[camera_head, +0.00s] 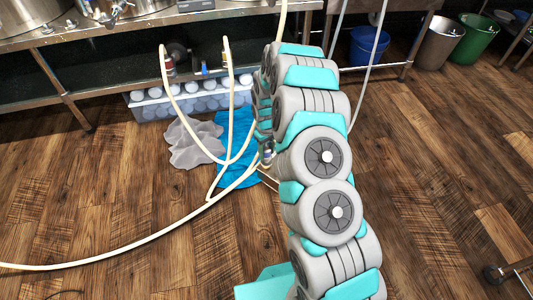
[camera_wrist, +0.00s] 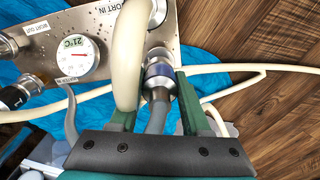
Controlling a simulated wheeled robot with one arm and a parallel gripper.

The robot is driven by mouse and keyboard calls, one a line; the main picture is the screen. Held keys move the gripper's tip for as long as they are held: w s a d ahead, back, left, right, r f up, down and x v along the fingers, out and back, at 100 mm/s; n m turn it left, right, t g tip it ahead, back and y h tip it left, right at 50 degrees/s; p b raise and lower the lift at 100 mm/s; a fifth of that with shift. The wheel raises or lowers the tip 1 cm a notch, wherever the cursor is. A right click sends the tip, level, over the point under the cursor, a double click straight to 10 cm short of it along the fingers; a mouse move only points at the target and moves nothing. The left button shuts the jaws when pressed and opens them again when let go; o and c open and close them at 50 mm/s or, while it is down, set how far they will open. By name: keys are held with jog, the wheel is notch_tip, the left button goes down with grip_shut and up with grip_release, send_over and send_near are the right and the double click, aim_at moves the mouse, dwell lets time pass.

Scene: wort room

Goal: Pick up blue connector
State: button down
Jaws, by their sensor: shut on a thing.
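In the wrist view, the blue connector (camera_wrist: 158,71), a metal fitting with a blue ring, sits between the fingers of my gripper (camera_wrist: 157,90). The green fingers stand on either side of it, and my gripper is shut on it. A pale hose (camera_wrist: 130,55) passes in front of the left finger and hides part of it. A metal plate (camera_wrist: 110,25) with a round dial and "WORT IN" and "WORT OUT" labels lies just beyond the connector. I cannot tell whether the connector touches the plate. In the head view, my arm hides most of the gripper and the connector.
Pale hoses (camera_head: 130,252) loop across the wooden floor and up to the steel table (camera_head: 60,42). A blue cloth (camera_head: 238,135) and a grey cloth (camera_head: 190,143) lie near a crate (camera_head: 150,112). Buckets stand at the back right, including a blue bucket (camera_head: 368,45). The front left floor is mostly clear.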

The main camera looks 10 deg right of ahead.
jog(key=shift+r, duration=0.8)
jog(key=shift+s+r, duration=0.25)
jog(key=s+a+r, duration=0.1)
jog(key=s+a, duration=0.1)
jog(key=s, duration=1.3)
jog(key=shift+s+a+p, duration=0.2)
jog(key=shift+a+p, duration=0.1)
jog(key=shift+p, duration=0.1)
jog(key=shift+r, duration=0.2)
jog(key=shift+r+p, duration=0.7)
jog(key=shift+r, duration=1.5)
